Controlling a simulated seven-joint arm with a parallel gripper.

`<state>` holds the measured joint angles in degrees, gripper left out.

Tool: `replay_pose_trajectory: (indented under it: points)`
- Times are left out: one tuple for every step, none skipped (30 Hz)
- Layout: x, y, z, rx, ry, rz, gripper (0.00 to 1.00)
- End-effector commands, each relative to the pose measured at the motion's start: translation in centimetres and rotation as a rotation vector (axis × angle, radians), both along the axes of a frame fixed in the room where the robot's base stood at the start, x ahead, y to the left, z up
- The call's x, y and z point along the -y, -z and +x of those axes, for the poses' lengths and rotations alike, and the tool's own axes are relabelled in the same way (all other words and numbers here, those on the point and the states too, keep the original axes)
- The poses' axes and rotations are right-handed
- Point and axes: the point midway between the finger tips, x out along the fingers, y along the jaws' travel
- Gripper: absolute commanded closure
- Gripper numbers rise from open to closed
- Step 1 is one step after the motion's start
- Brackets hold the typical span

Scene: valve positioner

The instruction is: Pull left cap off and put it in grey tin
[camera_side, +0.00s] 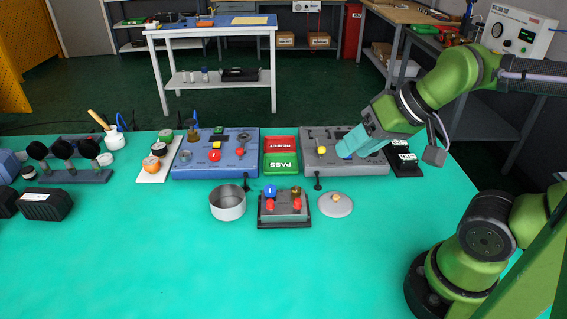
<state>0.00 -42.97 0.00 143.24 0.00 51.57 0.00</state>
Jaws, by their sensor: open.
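A small grey valve block (284,216) on a dark base stands at the front centre. It carries a blue round part (270,190), a brass-coloured part (295,189), a left red cap (270,205) and a right red cap (297,204). The open, round grey tin (228,204) stands just left of the block; its inside looks empty. My teal gripper (345,151) is over the grey panel box (325,156), behind and right of the valve block, apart from the caps. It is open, though its fingers are small and hard to make out here.
A round grey lid (335,206) with an orange knob lies right of the block. A blue panel box (216,165) and red and green trays (281,161) stand behind. Thin black posts (317,182) stand near the block. The front of the teal table (260,275) is clear.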

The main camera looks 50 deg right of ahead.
Motion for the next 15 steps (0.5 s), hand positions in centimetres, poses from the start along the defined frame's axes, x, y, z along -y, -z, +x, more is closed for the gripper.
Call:
replay_pose_trajectory:
  points:
    - [0.0,0.0,0.0,0.000,0.000,0.000,0.54]
    - [0.0,0.0,0.0,0.000,0.000,0.000,0.54]
    - [0.0,0.0,0.0,0.000,0.000,0.000,0.54]
    - [0.0,0.0,0.0,0.000,0.000,0.000,0.54]
    - [0.0,0.0,0.0,0.000,0.000,0.000,0.54]
    - [0.0,0.0,0.0,0.000,0.000,0.000,0.54]
    - [0.0,0.0,0.0,0.000,0.000,0.000,0.54]
    - [0.0,0.0,0.0,0.000,0.000,0.000,0.52]
    - [0.0,0.0,0.0,0.001,-0.001,0.000,0.52]
    - [-0.1,0.0,0.0,-0.001,-0.007,0.000,0.52]
    - [-0.4,0.1,0.0,-0.005,-0.015,0.001,0.52]
    - [-0.7,0.5,0.0,-0.020,-0.031,0.002,0.52]
    - [-1.0,0.8,0.1,-0.036,-0.044,0.006,0.52]
    - [-1.2,0.9,0.4,-0.050,-0.056,0.011,0.52]
    - [-1.6,1.0,0.8,-0.071,-0.072,0.017,0.52]
